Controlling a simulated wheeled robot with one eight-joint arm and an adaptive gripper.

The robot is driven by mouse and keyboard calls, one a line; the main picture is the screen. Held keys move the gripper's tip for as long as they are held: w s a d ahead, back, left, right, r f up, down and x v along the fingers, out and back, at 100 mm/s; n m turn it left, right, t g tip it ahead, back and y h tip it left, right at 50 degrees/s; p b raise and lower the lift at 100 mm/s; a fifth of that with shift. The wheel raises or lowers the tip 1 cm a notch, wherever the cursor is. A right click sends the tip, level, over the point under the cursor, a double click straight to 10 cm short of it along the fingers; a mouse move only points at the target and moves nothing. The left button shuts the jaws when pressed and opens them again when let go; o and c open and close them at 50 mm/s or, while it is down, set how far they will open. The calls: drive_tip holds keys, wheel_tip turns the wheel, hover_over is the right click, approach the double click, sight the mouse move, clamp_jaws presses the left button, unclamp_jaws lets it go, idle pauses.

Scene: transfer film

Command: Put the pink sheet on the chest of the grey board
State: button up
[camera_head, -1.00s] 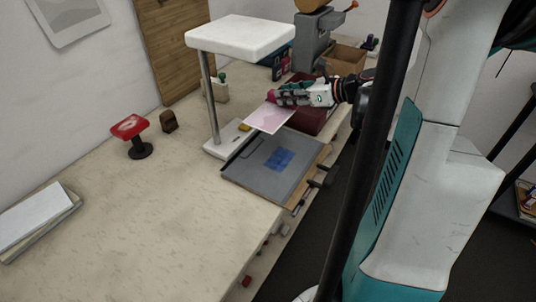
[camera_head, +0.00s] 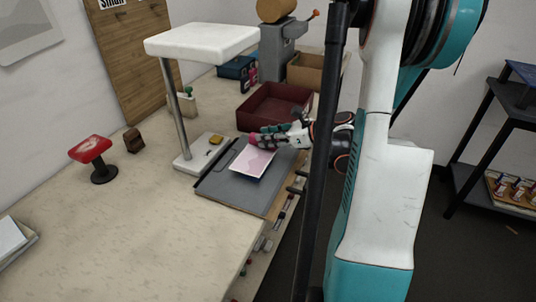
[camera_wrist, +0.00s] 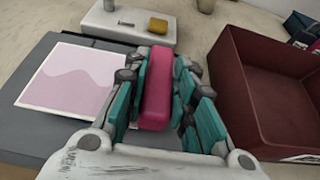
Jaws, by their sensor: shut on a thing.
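The pink sheet (camera_head: 252,162) is flat over the middle of the grey board (camera_head: 222,187); a small gap under it cannot be ruled out. It also shows in the wrist view (camera_wrist: 68,82), pale pink with a wavy pattern and a white border. My gripper (camera_head: 263,140) is at the sheet's far right edge, above the board. Its teal-padded fingers are shut on a magenta grip (camera_wrist: 157,92) beside the sheet; the left finger hides where they join.
A white stand (camera_head: 203,42) rises beside the board's far left, with a yellow block (camera_head: 215,140) on its base. A dark red bin (camera_head: 272,107) stands just behind the gripper. A red-topped stool-like object (camera_head: 91,150) is at left. The front table is clear.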

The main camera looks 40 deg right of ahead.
sight(268, 149)
drive_tip(key=shift+f+b, duration=0.85)
drive_tip(key=shift+f, duration=1.55)
drive_tip(key=shift+f, duration=0.15)
drive_tip(key=o, duration=0.9)
drive_tip(key=shift+c, duration=0.2)
drive_tip(key=shift+r, duration=0.2)
drive_tip(key=shift+s+d+r, duration=0.15)
drive_tip(key=shift+s, duration=0.1)
drive_tip(key=p+v, duration=0.3)
drive_tip(key=v, duration=0.8)
drive_tip(key=shift+s, duration=0.2)
